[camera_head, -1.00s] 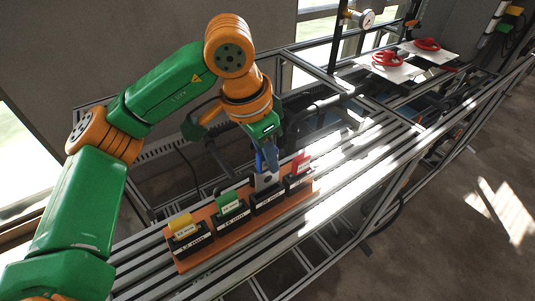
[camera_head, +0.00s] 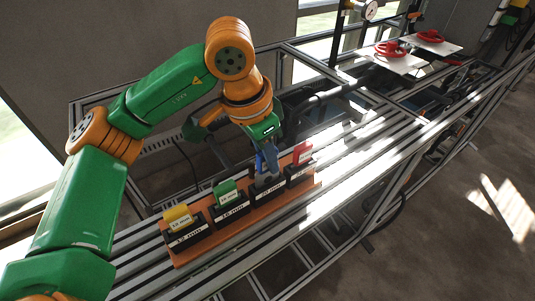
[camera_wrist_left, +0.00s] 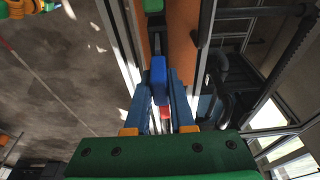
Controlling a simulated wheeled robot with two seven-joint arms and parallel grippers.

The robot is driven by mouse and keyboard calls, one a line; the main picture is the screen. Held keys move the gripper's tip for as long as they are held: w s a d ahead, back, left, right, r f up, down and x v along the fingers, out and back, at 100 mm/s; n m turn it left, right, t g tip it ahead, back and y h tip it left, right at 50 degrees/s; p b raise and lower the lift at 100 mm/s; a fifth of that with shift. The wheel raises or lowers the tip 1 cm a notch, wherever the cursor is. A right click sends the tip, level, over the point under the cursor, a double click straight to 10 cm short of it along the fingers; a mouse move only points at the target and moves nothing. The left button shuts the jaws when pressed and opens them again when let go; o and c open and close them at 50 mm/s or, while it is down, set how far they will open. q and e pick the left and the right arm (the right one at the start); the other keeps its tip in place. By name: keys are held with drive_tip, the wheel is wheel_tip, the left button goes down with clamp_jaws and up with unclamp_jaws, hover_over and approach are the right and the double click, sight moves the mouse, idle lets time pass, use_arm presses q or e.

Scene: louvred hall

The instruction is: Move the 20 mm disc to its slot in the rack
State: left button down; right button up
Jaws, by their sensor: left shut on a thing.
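The orange rack (camera_head: 185,257) lies on the rails and has several black labelled slots in a row. My left gripper (camera_head: 266,164) is over the third slot, whose label (camera_head: 268,190) reads as 20 mm but is small. It is shut on the blue grip of the 20 mm disc, which shows in the left wrist view (camera_wrist_left: 158,75) between the blue fingers. The grey disc (camera_head: 267,180) shows just below the fingertips, low at the slot. Its lower part is hidden, so I cannot tell whether it is fully seated. My right gripper is not in view.
A yellow-tagged piece (camera_head: 179,217), a green-tagged piece (camera_head: 227,191) and a red-tagged piece (camera_head: 302,153) stand in the other slots, close beside the gripper. Red parts (camera_head: 390,49) lie on white plates farther back. The rails (camera_head: 345,150) right of the rack are clear.

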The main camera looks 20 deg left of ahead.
use_arm(q)
drive_tip(key=shift+s+a+b+x, duration=0.1)
drive_tip(key=shift+s+b+x, duration=0.05)
drive_tip(key=shift+b+x, duration=0.6)
drive_tip(key=shift+s+a+b+x, duration=0.15)
drive_tip(key=shift+b+x, duration=0.35)
drive_tip(key=shift+x, duration=0.3)
drive_tip(key=c, duration=0.7)
unclamp_jaws()
drive_tip(key=p+v, duration=0.4)
drive_tip(key=v, duration=0.1)
drive_tip(key=p+v, duration=0.2)
drive_tip(key=shift+w+d+r, duration=0.25)
drive_tip(key=shift+w, duration=0.05)
drive_tip(key=shift+f, duration=0.15)
